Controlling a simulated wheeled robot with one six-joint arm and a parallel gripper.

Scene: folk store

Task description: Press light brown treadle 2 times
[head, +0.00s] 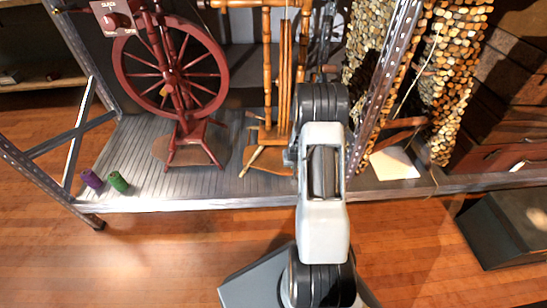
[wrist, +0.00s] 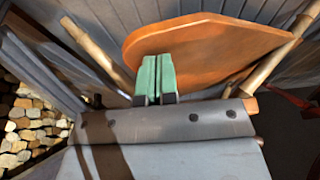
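The light brown treadle (wrist: 205,42) is a flat rounded board at the base of the light brown spinning wheel. It fills the upper middle of the wrist view, between two light wooden legs. In the head view the treadle (head: 270,158) shows at the wheel's foot, left of my arm. My gripper (wrist: 155,78) has green fingers that are side by side with almost no gap and nothing visible between them. The fingers overlap the treadle's near left edge in the wrist view; I cannot tell whether they touch it. My arm hides the gripper in the head view.
The shelf's metal front edge (wrist: 190,122) runs just below the fingers. A dark red spinning wheel (head: 172,75) stands to the left, with purple (head: 91,179) and green (head: 118,181) spools nearby. A shelf post (head: 382,80) and strings of wooden pieces (head: 455,75) are at right.

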